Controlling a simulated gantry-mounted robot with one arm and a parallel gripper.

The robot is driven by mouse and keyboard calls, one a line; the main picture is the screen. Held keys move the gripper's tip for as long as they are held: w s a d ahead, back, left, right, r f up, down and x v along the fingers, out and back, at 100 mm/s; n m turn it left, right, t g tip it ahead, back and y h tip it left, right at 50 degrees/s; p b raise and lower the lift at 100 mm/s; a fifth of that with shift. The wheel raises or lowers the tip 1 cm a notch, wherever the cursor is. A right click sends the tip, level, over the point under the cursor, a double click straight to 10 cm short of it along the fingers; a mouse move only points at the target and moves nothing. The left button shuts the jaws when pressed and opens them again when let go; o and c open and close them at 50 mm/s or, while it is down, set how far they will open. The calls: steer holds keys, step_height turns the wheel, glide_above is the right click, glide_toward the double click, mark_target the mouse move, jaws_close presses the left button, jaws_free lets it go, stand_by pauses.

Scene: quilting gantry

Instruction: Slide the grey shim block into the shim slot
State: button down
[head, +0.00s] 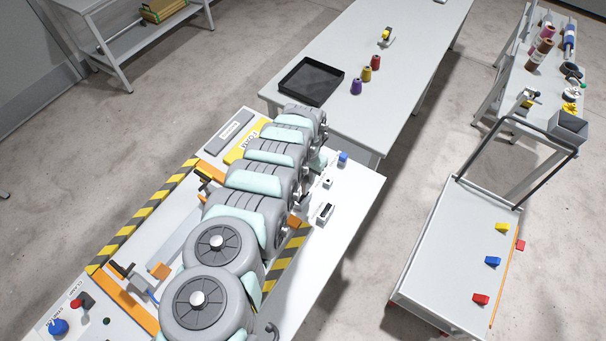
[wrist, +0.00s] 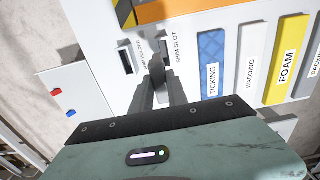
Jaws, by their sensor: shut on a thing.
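In the wrist view my gripper (wrist: 157,90) points down at the white bench top, with its two dark fingers close together. They are shut on the grey shim block (wrist: 157,66), a small dark grey piece showing past the fingertips. The label "SHIM SLOT" (wrist: 178,48) lies just right of the block. Left of the block is a separate dark slot in a pale plate (wrist: 125,60). In the head view my arm hides the gripper and block.
Right of the label lie blue ticking (wrist: 211,62), white wadding (wrist: 251,55) and yellow foam (wrist: 287,60) panels. An orange bar (wrist: 190,10) runs along the top. In the head view, a table with a black tray (head: 311,81) and a white trolley (head: 450,240) stand beyond the bench.

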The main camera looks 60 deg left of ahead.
mark_target(303, 191)
steer(key=shift+s+a+r, duration=0.15)
steer(key=shift+s+a, duration=0.2)
steer(key=shift+s, duration=0.35)
steer(key=shift+s+d, duration=0.1)
steer(key=shift+f+b, duration=2)
steer(key=shift+f, duration=0.9)
steer(key=shift+f+b, duration=2)
steer(key=shift+f, duration=0.5)
steer(key=c, duration=1.2)
jaws_free()
steer(key=shift+r, duration=0.15)
